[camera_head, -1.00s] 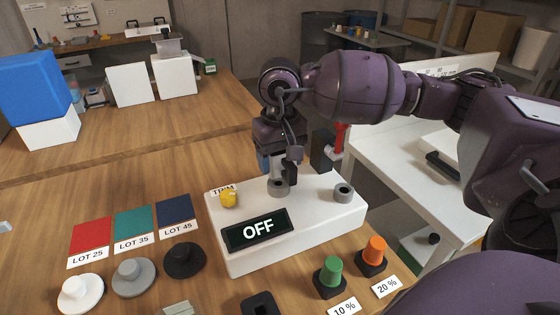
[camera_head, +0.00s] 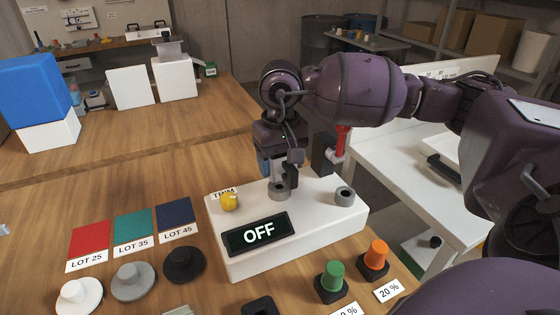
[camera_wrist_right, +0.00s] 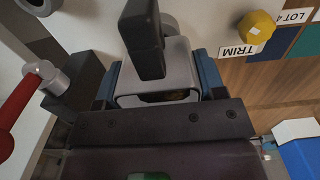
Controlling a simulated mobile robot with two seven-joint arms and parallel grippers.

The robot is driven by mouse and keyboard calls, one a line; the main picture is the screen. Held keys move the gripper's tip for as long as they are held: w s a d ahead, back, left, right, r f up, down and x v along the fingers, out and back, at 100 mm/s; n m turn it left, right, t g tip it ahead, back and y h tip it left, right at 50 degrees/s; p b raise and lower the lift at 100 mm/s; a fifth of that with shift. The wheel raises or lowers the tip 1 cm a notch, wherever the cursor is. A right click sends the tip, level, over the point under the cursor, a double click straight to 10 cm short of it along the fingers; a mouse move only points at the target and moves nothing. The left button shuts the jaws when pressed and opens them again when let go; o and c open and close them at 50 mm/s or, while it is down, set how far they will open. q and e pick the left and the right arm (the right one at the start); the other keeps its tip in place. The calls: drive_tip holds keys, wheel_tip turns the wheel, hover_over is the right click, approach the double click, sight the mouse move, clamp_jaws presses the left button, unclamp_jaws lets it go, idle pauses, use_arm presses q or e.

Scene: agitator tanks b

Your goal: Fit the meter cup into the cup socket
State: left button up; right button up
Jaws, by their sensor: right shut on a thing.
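My right gripper (camera_head: 284,184) points down over the white meter (camera_head: 315,225), which has an OFF display (camera_head: 256,233). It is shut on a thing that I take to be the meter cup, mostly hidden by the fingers. Its tips are right at a grey ring socket (camera_head: 279,192); I cannot tell whether the cup is inside it. A second grey ring (camera_head: 345,196) on the meter is empty of any gripper. My left gripper is not in view.
A yellow TRIM knob (camera_head: 230,202) sits left of the gripper. Green (camera_head: 332,275) and orange (camera_head: 376,253) caps are in front. White, grey and black (camera_head: 184,263) knobbed discs lie at the left.

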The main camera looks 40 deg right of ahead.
sight(280, 176)
use_arm(q)
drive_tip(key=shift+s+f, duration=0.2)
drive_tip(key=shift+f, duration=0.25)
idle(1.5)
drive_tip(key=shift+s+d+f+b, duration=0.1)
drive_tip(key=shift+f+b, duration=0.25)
drive_tip(key=shift+b, duration=0.15)
use_arm(e)
drive_tip(key=shift+f, duration=0.35)
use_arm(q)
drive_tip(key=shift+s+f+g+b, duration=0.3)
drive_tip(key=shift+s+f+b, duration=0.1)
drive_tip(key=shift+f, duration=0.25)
use_arm(e)
drive_tip(key=shift+f, duration=0.8)
